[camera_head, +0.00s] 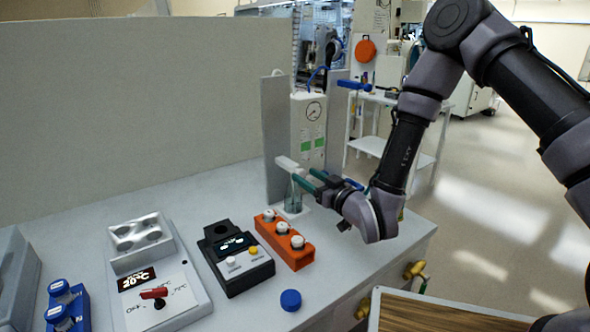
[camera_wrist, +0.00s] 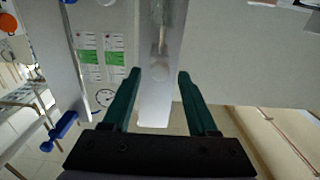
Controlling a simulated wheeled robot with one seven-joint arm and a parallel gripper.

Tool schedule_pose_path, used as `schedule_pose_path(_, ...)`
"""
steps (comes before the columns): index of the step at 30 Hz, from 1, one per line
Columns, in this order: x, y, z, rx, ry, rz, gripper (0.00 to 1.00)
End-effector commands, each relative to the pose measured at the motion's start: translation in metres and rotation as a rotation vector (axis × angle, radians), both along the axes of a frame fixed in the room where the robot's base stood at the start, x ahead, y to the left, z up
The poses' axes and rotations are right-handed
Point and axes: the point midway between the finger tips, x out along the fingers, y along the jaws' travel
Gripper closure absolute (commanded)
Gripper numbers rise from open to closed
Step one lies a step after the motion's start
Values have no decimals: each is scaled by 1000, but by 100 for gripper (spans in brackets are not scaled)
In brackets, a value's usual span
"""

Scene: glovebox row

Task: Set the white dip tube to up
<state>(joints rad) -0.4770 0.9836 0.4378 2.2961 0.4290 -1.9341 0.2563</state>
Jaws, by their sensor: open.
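The white dip tube (camera_head: 286,163) shows in the head view as a pale bar with a blunt end, above a clear glass vessel (camera_head: 293,199) at the back of the bench. In the wrist view the white tube part (camera_wrist: 154,108) runs between my fingers, with the glass vessel (camera_wrist: 163,20) at the top of the picture. My gripper (camera_head: 303,175) reaches in from the right, close to the tube and vessel. Its green fingers are apart; in the wrist view my gripper (camera_wrist: 159,74) has a finger on each side of the white part, with gaps visible. The tube's lower end is unclear.
An orange block (camera_head: 284,240) with white-capped vials, a black meter (camera_head: 236,258) and a blue cap (camera_head: 291,300) sit in front. A tall grey wall (camera_head: 130,115) backs the bench.

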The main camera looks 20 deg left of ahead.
Motion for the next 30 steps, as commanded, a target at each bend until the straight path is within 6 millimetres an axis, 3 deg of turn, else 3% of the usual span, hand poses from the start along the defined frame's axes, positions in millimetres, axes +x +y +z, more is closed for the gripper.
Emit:
schedule_pose_path(9,30,42,0,-1,-1,0,41)
schedule_pose_path(22,37,50,0,-2,1,0,41)
schedule_pose_path(24,37,50,0,-1,1,0,68)
schedule_pose_path(27,37,50,0,-1,1,0,100)
schedule_pose_path(30,37,50,0,-1,1,0,100)
